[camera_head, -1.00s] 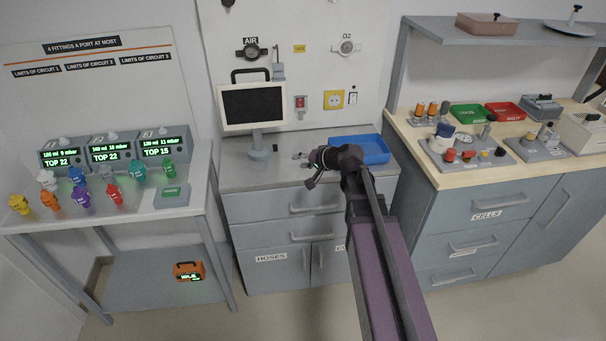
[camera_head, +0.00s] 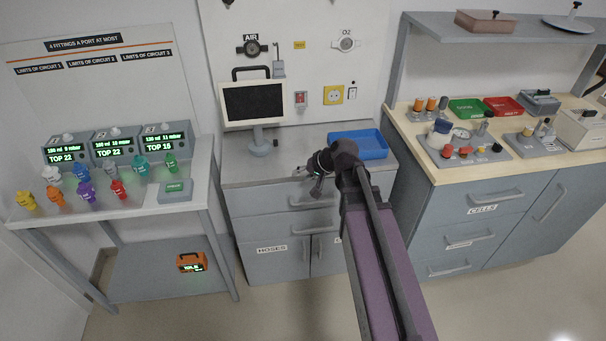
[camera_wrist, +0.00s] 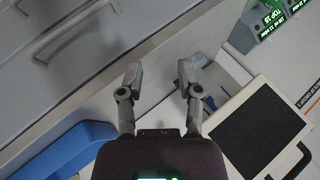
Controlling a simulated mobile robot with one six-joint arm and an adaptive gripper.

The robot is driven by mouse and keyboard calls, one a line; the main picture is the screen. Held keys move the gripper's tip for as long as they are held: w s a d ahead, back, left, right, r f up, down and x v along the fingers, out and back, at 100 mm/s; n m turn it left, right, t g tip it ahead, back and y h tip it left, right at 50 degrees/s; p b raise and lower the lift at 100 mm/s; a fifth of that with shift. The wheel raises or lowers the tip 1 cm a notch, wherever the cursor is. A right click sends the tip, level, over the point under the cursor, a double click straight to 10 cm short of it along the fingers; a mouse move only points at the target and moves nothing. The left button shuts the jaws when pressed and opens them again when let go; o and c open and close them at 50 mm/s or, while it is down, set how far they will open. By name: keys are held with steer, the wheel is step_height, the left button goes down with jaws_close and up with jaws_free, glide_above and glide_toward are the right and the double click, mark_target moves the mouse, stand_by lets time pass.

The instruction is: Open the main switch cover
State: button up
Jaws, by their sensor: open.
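A small switch with a red face in a light plate (camera_head: 300,99) is on the wall panel, just right of the monitor. It may be the main switch; at this size I cannot tell its cover or whether that is shut. My gripper (camera_head: 303,171) is over the front part of the grey counter, below and in front of the switch and well apart from it. In the wrist view my gripper (camera_wrist: 160,72) has its two fingers spread, open and empty, with counter edge and cabinet beyond them. The switch does not show in the wrist view.
A monitor (camera_head: 254,104) on a stand is left of the switch; it also shows in the wrist view (camera_wrist: 262,128). A blue tray (camera_head: 358,146) is on the counter behind my arm. A yellow socket (camera_head: 333,95) is right of the switch. Counter (camera_head: 237,174) is bare at front left.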

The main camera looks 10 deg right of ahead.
steer(key=shift+s, duration=0.1)
steer(key=s+d+f+n+g+h, duration=0.1)
steer(key=s+d+f+g+h, duration=0.1)
steer(key=s, duration=0.5)
steer(key=s+d+f+n+g+h, duration=0.1)
steer(key=s+d+f+g+h, duration=0.1)
steer(key=s, duration=0.5)
steer(key=shift+d+f+g+h, duration=0.3)
steer(key=shift+d+g+h, duration=0.35)
steer(key=shift+h, duration=0.45)
